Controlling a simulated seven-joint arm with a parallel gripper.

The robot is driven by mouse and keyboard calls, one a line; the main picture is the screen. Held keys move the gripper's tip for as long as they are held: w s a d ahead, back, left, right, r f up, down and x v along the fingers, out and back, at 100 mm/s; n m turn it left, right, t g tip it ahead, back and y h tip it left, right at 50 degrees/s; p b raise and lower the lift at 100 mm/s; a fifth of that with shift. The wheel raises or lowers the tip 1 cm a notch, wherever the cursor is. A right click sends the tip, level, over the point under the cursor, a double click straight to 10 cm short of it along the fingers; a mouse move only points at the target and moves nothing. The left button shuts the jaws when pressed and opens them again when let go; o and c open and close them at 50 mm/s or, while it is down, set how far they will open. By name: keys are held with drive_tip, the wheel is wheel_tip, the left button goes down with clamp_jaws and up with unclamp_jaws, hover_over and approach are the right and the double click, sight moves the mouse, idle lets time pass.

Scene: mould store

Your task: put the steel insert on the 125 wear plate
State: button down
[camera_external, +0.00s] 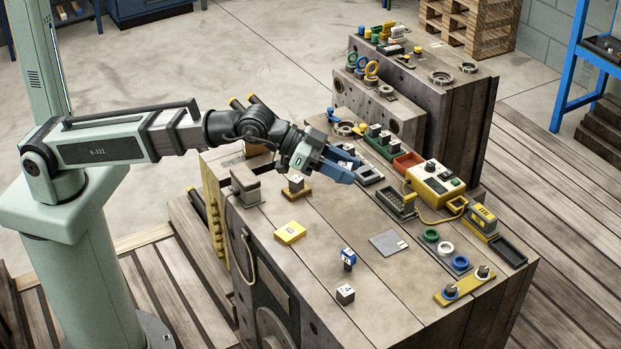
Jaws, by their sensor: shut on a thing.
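My gripper (350,168) has blue fingers and hangs over the back middle of the big block's top. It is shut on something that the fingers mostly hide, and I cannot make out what. A small pale steel block (296,182) stands on a brown-yellow plate (300,194), left of my gripper. Another small steel cube (345,294) with dark marks stands near the front edge. I cannot read 125 on any plate.
A blue-topped piece (348,258) stands between the yellow plate and the front cube. A yellow control box (434,184), a dark tray (395,203), several rings (446,249) and a yellow pin holder (465,287) fill the right side. A higher block (420,85) rises behind.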

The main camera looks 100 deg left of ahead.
drive_tip(key=shift+d, duration=0.25)
drive_tip(key=s+d+f+h, duration=0.1)
drive_tip(key=d+f, duration=0.3)
drive_tip(key=f, duration=0.7)
drive_tip(key=n+g+y, duration=0.8)
drive_tip(key=n+y, duration=0.5)
drive_tip(key=y, duration=0.1)
hover_over(289, 233)
wheel_tip(289, 233, down, 7)
drive_tip(key=shift+a+f, duration=0.1)
drive_tip(key=shift+f, duration=5)
drive_tip(key=c, duration=0.7)
unclamp_jaws()
drive_tip(key=shift+f, duration=0.1)
